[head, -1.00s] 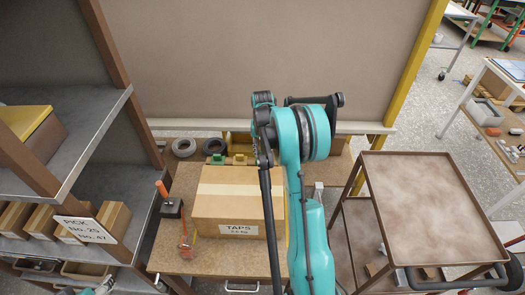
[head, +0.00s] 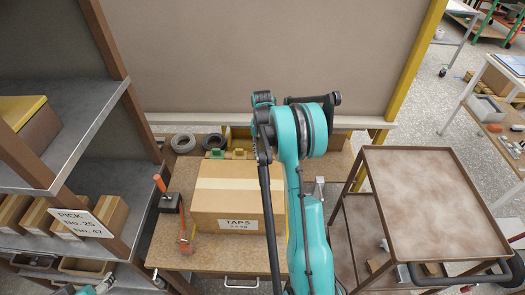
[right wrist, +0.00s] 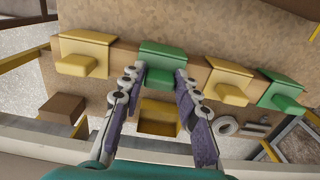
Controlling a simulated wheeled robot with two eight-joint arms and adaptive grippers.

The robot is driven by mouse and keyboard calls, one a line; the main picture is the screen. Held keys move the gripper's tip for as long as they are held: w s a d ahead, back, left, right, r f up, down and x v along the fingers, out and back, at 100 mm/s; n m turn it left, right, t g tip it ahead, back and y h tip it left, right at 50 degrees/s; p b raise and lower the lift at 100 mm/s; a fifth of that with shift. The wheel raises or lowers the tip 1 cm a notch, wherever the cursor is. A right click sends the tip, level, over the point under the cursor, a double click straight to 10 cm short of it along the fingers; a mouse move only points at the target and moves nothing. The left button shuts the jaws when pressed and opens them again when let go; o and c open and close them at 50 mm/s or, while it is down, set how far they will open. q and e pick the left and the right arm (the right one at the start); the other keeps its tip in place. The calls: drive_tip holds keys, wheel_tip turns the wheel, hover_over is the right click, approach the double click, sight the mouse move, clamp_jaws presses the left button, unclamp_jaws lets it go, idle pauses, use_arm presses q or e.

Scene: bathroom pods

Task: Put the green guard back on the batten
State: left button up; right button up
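In the right wrist view a green guard (right wrist: 160,60) sits on the brown batten (right wrist: 122,50) along the bench edge, in a row with a yellow guard (right wrist: 85,52), another yellow guard (right wrist: 228,82) and a second green guard (right wrist: 280,92). My right gripper (right wrist: 160,80) is open, its fingers on either side of the middle green guard. I cannot tell whether they touch it. In the head view the outer green guard (head: 217,153) and a yellow guard (head: 239,154) show; my right arm hides the middle one and the gripper. My left gripper (head: 104,284) barely shows at the bottom left.
A TAPS carton (head: 228,203) stands on the bench (head: 215,262). Black rings (head: 183,143) lie behind it; an orange-handled tool (head: 162,187) stands left. Shelves (head: 75,110) rise at left, a brown trolley (head: 435,200) at right.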

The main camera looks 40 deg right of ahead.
drive_tip(key=shift+o, duration=1.2)
wheel_tip(320, 180, up, 12)
drive_tip(key=s+a+r+n+t, duration=0.1)
drive_tip(key=s+a+r+n, duration=0.1)
drive_tip(key=a+r, duration=0.45)
drive_tip(key=s+a+r+n+t, duration=0.2)
drive_tip(key=s+a, duration=0.4)
drive_tip(key=a, duration=0.5)
drive_tip(key=s+a+f+n+t, duration=0.2)
drive_tip(key=s+a, duration=0.4)
drive_tip(key=s+a+f+n+t, duration=0.2)
drive_tip(key=s+a, duration=0.4)
drive_tip(key=s, duration=0.1)
drive_tip(key=shift+f+b, duration=0.4)
drive_tip(key=shift+b, duration=0.05)
